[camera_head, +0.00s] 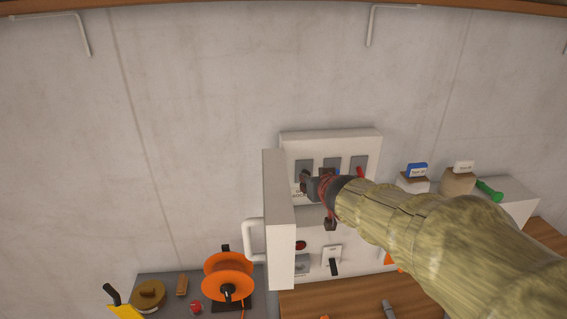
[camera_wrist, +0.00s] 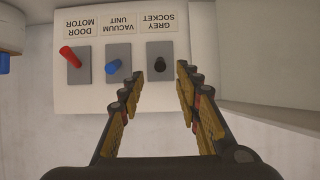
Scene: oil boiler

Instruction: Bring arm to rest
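My arm reaches in from the lower right in the head view, and my gripper (camera_head: 317,187) is in front of a white switch panel (camera_head: 330,140) on the wall. In the wrist view my gripper (camera_wrist: 157,85) has its two fingers apart with nothing between them. Beyond the fingertips are a red lever (camera_wrist: 70,56) labelled door motor, a blue lever (camera_wrist: 113,66) labelled vacuum unit and a black lever (camera_wrist: 160,64) labelled grey socket. The black lever is closest to the gap between the fingers; no contact shows.
An open white door (camera_head: 279,220) with a handle (camera_head: 252,240) stands just left of my gripper. An orange reel (camera_head: 228,276) is at lower left. A blue-labelled box (camera_head: 416,170) and a green object (camera_head: 489,190) are at right.

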